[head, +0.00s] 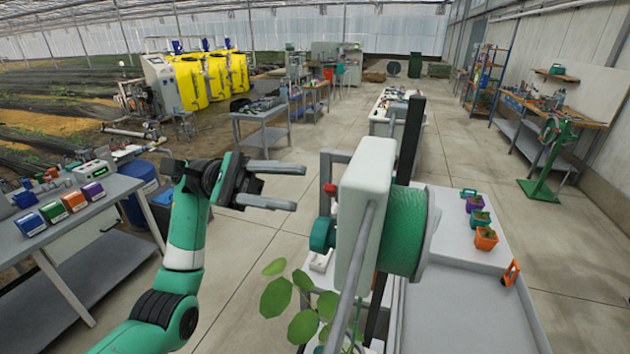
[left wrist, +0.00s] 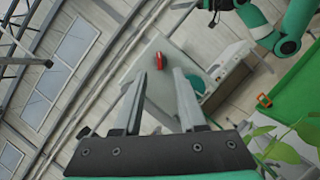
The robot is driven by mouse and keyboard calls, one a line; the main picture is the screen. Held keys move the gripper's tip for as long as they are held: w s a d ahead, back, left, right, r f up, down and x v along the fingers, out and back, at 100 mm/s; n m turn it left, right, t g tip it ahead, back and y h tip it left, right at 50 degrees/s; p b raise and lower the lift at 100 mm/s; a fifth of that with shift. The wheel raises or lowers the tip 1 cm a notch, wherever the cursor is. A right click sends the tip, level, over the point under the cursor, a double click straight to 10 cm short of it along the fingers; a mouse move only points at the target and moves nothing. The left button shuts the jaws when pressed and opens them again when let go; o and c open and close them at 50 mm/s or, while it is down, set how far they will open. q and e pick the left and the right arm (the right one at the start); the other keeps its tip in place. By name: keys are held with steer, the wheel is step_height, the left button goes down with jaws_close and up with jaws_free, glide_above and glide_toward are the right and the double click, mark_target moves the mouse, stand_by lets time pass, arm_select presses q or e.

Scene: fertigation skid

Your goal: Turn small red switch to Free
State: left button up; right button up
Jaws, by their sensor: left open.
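The small red switch (head: 330,188) sticks out of the left side of a pale grey box (head: 365,190) in the head view. It also shows in the left wrist view (left wrist: 159,61), on a grey plate, just beyond the fingertips and between their lines. My left gripper (head: 299,187) is open and empty, to the left of the switch and pointing at it, with a gap between. Its two fingers also show in the left wrist view (left wrist: 157,77). Any Free marking is too small to read. My right gripper's jaws are not visible.
A teal round knob (head: 322,235) sits below the switch. A large green drum (head: 405,235) is on the box's far side. A leafy plant (head: 295,305) stands below my left gripper. A side table with coloured boxes (head: 75,201) stands at the left.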

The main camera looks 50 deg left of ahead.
mark_target(335, 192)
arm_select(q)
steer(key=x, duration=0.5)
steer(key=shift+d+p, duration=0.2)
steer(key=shift+p, duration=0.1)
jaws_close()
